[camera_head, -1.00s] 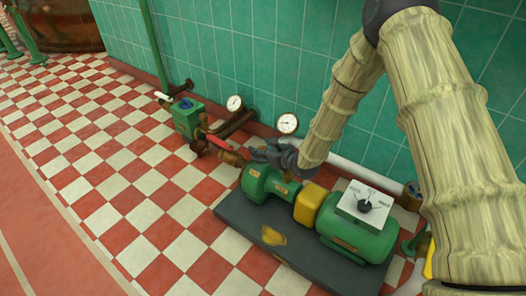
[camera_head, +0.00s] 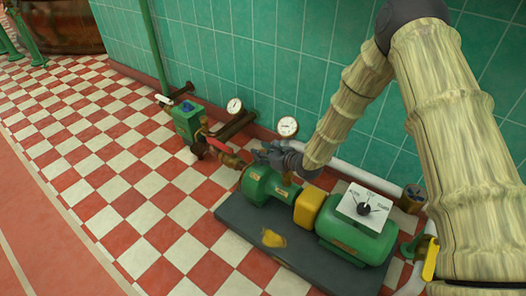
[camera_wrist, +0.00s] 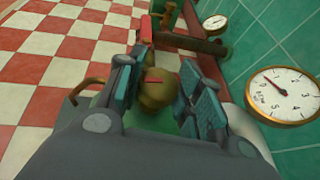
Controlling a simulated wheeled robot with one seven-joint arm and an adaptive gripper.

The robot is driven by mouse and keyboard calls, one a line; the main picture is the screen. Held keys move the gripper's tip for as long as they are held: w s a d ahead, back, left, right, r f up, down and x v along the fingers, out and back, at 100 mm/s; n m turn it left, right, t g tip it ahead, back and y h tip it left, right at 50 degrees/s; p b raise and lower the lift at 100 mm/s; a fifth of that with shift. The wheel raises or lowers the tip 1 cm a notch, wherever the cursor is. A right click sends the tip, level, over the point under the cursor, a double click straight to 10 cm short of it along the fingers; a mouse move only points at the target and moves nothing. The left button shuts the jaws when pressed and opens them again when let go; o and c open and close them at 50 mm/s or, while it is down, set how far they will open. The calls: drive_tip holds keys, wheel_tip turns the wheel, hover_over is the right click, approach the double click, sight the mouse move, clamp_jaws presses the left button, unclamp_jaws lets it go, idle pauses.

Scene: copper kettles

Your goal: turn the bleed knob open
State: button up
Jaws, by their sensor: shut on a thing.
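The bleed knob (camera_wrist: 157,92) is a rounded brass piece with a short red mark, seen in the wrist view between my gripper's fingers. My gripper (camera_wrist: 165,76) is shut on it, one finger pad on each side. The lower part of the knob and its seat are partly hidden by the fingers and gripper body. In the head view my gripper (camera_head: 262,155) is at the top of the green pump (camera_head: 257,184), near its left end, and hides the knob there.
A gauge (camera_head: 288,127) stands close behind my gripper, and another gauge (camera_head: 234,106) is farther left. A red-handled valve (camera_head: 217,145) sits left of the pump. The green motor (camera_head: 350,240) carries a white dial plate (camera_head: 364,207).

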drive_tip(key=shift+w+d+n+g+y+p, duration=0.15)
drive_tip(key=shift+n+g+y+p, duration=1.35)
drive_tip(key=shift+n+g+p, duration=0.9)
drive_tip(key=shift+n+g+y+p, duration=0.5)
drive_tip(key=shift+n+g+p, duration=0.15)
drive_tip(key=shift+n+g, duration=1.1)
drive_tip(key=n+g+b, duration=0.1)
drive_tip(key=g, duration=0.1)
drive_tip(key=n+g, duration=0.2)
drive_tip(key=n+g+h+b, duration=0.1)
drive_tip(key=n+g, duration=0.1)
drive_tip(key=shift+f+b, duration=0.3)
drive_tip(key=shift+r+n+g+h+b, duration=0.15)
drive_tip(key=shift+n+g+h+b, duration=0.75)
drive_tip(key=shift+n+g+b, duration=0.65)
drive_tip(key=shift+n+g, duration=0.3)
drive_tip(key=shift+g, duration=0.2)
drive_tip(key=shift+r, duration=0.1)
drive_tip(key=o, duration=1)
drive_tip(key=shift+a, duration=0.2)
drive_tip(key=shift+o, duration=0.2)
drive_tip(key=shift+r, duration=0.1)
